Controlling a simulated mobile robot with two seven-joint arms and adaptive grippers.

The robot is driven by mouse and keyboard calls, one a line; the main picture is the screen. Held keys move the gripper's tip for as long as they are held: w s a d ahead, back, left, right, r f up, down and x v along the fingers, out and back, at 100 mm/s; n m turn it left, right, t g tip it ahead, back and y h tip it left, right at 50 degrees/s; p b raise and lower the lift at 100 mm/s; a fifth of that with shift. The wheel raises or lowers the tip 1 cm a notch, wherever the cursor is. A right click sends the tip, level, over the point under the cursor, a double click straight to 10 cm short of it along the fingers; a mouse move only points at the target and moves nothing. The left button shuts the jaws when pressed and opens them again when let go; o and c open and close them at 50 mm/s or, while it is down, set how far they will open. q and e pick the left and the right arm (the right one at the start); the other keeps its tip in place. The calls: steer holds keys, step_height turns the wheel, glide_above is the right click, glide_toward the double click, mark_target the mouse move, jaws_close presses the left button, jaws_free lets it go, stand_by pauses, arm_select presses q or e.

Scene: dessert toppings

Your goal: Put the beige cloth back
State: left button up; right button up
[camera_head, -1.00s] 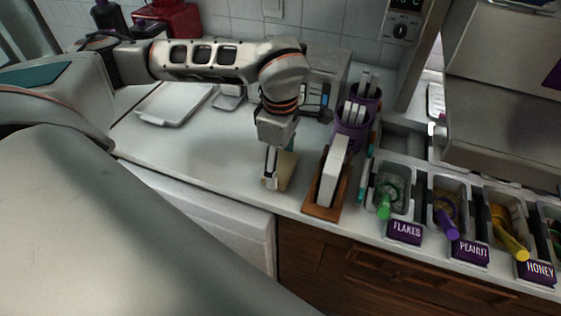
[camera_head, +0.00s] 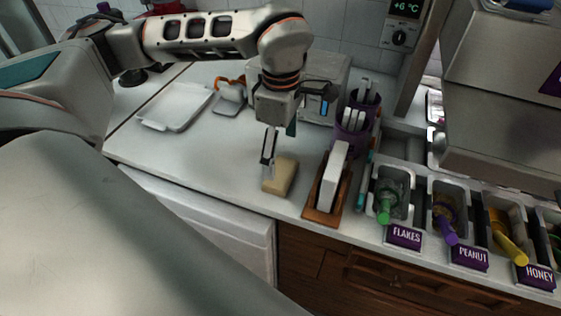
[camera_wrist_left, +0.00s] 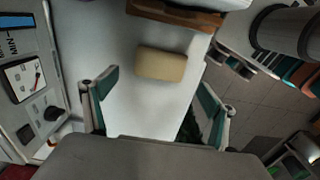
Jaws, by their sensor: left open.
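The beige cloth (camera_head: 281,177) is a small folded block lying on the white counter, near its front edge and left of a wooden holder. It also shows in the left wrist view (camera_wrist_left: 161,64), flat on the counter and apart from both fingers. My left gripper (camera_head: 279,152) is above and just behind the cloth, pointing down. In the left wrist view my left gripper (camera_wrist_left: 158,100) is open and empty, its teal-padded fingers wide apart. My right gripper does not show.
A wooden holder (camera_head: 312,214) with a white block stands right of the cloth. Purple cups (camera_head: 350,133) stand behind it. Topping bins labelled flakes, peanut and honey line the right. A white tray (camera_head: 176,106) and a scale (camera_head: 229,99) lie at the left. The counter between is clear.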

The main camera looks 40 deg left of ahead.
mark_target(280, 172)
arm_select(q)
step_height(280, 172, up, 5)
steer(key=shift+r, duration=0.2)
steer(key=shift+s, duration=0.1)
stand_by(0.5)
